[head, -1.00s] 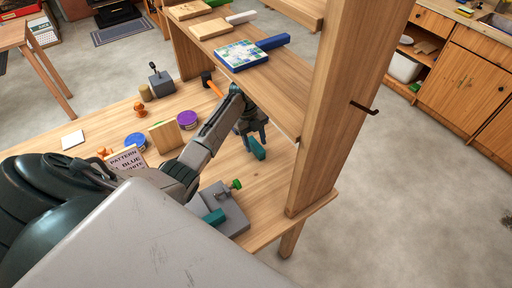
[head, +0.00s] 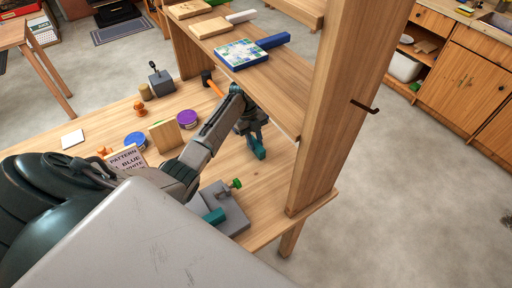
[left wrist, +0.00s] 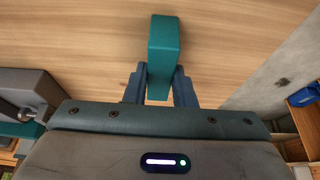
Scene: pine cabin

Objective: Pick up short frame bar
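The short frame bar, a teal block (head: 259,153), is on the wooden workbench under the shelf. It also shows in the left wrist view (left wrist: 163,45), pointing away from the palm. My left gripper (head: 254,142) is low over the bench with one finger on each side of the bar. In the left wrist view, both fingers of the left gripper (left wrist: 161,72) appear to press against the bar's sides, and its near end lies between them. My right gripper is not in view.
A grey fixture (head: 232,212) with another teal piece (head: 214,216) and a green knob stands at the bench's near edge. The shelf (head: 275,85) and its thick upright (head: 335,100) stand close to my left arm. Tins, a sign and a grey lever box (head: 161,83) lie left.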

